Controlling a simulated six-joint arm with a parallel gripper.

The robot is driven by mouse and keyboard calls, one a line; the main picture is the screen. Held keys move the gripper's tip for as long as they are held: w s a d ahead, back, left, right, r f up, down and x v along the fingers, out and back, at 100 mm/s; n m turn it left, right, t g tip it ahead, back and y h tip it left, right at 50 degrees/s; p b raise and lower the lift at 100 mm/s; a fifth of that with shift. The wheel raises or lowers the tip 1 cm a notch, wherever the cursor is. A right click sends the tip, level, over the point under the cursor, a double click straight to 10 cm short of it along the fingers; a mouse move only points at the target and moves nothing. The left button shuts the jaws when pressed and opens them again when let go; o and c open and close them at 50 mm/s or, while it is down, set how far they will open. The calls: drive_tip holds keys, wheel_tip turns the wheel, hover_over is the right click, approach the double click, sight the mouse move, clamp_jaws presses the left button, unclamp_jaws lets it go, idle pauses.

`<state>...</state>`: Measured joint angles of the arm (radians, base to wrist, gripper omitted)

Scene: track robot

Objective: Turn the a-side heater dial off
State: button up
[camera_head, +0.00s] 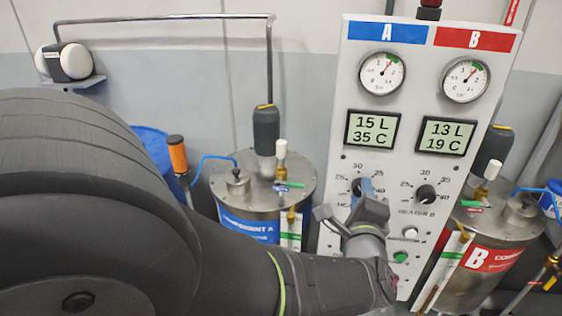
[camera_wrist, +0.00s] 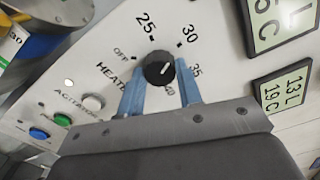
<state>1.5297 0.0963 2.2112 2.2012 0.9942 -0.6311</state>
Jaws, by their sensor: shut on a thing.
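The a-side heater dial is a round black knob (camera_wrist: 158,68) on the white panel, under the blue A side. In the wrist view its scale reads OFF, 25, 30, 35 and 40 around it. A short white mark on the knob points roughly between 30 and 35. My gripper (camera_wrist: 160,84) has its two blue fingers on either side of the knob, shut on it. In the head view my gripper (camera_head: 363,188) reaches the dial from below and covers most of it.
The b-side dial (camera_head: 426,194) is close on the right. White (camera_head: 410,233) and green (camera_head: 400,257) buttons sit below it. The A display (camera_head: 372,130) reads 15 L, 35 C. Metal tanks flank the panel, component A (camera_head: 250,190) at left and B (camera_head: 485,235) at right.

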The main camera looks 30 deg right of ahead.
drive_tip(key=n, duration=2.1)
drive_tip(key=shift+n, duration=0.3)
idle(0.4)
drive_tip(key=o, duration=1)
drive_tip(key=shift+c, duration=0.2)
drive_tip(key=v, duration=1.7)
drive_tip(key=shift+r, duration=0.1)
